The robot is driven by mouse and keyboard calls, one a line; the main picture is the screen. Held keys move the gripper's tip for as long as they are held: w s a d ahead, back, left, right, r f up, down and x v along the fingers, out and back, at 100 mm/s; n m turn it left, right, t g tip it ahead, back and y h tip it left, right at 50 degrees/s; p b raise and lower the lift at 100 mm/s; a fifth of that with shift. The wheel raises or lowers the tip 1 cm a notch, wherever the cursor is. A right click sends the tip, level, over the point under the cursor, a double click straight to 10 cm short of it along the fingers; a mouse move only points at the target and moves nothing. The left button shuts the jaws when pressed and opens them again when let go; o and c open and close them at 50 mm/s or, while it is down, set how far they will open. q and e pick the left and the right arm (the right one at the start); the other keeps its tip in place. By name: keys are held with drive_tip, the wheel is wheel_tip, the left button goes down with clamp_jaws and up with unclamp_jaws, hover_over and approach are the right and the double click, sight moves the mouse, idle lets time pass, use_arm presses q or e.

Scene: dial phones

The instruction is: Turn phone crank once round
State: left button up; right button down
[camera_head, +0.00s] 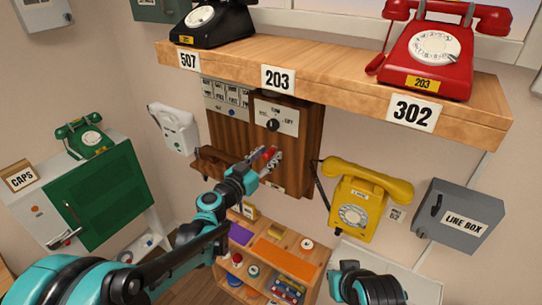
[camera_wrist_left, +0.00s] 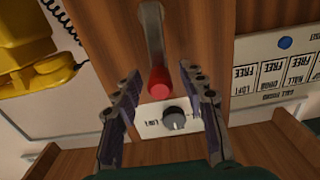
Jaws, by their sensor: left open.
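A dark wooden wall phone (camera_head: 300,165) hangs below the shelf, with a white plate and a black dial knob (camera_head: 273,125) on its front. Its crank has a grey metal arm (camera_wrist_left: 151,30) and a red grip (camera_wrist_left: 160,82); the red grip also shows in the head view (camera_head: 270,154). My left gripper (camera_head: 266,164) is in front of the phone at the crank. In the wrist view the open left fingers (camera_wrist_left: 163,95) stand on either side of the red grip with gaps on both sides. Only part of my right arm shows at the bottom; its fingers are not visible.
A wooden shelf (camera_head: 350,88) above carries a black phone (camera_head: 213,22) and a red phone (camera_head: 432,48). A yellow phone (camera_head: 362,200) and a grey line box (camera_head: 458,215) hang to the right. A white wall phone (camera_head: 175,130) hangs left. A low toy shelf (camera_head: 312,270) stands below.

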use_arm(q)
drive_tip(key=shift+v, duration=3.5)
drive_tip(key=s+a+f+n+g+y+b, duration=0.2)
drive_tip(key=s+a+f+g+y+b, duration=0.15)
drive_tip(key=s+f, duration=0.7)
drive_tip(key=s+a+f+n+g+y+b, duration=0.1)
drive_tip(key=s+a+f+n+g+y, duration=0.1)
drive_tip(key=s+a, duration=0.4)
drive_tip(key=s+a+f+n+g+y+b, duration=0.2)
drive_tip(key=s+a+f+y, duration=0.3)
drive_tip(key=s, duration=0.5)
wheel_tip(320, 180, down, 2)
drive_tip(key=shift+a+f+n+b, duration=0.1)
drive_tip(key=shift+a+n+b, duration=0.35)
drive_tip(key=shift+a, duration=0.8)
